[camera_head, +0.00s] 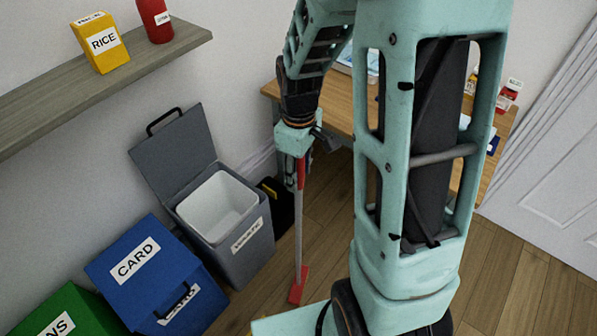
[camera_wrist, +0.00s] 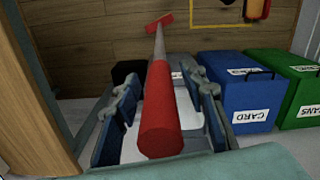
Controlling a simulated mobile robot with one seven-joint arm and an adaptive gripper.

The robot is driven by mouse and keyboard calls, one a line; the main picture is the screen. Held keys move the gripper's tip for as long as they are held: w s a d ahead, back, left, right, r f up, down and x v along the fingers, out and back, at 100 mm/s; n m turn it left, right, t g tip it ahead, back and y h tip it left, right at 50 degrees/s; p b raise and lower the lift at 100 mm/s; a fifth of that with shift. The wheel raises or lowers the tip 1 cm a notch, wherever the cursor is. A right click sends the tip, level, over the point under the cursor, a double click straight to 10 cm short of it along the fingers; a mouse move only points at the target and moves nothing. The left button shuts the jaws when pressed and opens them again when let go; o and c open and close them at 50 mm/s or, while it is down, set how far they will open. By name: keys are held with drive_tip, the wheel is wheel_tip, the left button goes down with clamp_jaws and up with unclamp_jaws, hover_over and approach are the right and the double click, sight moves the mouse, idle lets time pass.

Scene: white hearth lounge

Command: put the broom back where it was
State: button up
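The broom has a red grip and a grey shaft (camera_head: 298,230). It stands roughly upright on the wood floor, with its red head (camera_head: 298,285) right of the open grey bin. My gripper (camera_head: 302,150) is at the top of the broom. In the wrist view the red grip (camera_wrist: 165,110) lies between the two fingers of my gripper (camera_wrist: 160,85). The fingers are spread, with a visible gap on each side of the grip. In the head view my wrist partly hides the top of the broom.
An open grey bin (camera_head: 250,250), a blue CARD bin (camera_head: 150,270) and a green bin (camera_head: 60,315) line the wall. A wooden table (camera_head: 340,112) stands close behind my gripper. A shelf (camera_head: 100,85) holds a yellow RICE box (camera_head: 98,42). Floor at right (camera_head: 530,290) is clear.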

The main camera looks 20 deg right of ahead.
drive_tip(key=shift+w+r, duration=0.1)
drive_tip(key=shift+r, duration=0.5)
wheel_tip(320, 180, up, 11)
drive_tip(key=shift+r+p, duration=0.1)
drive_tip(key=shift+p, duration=0.2)
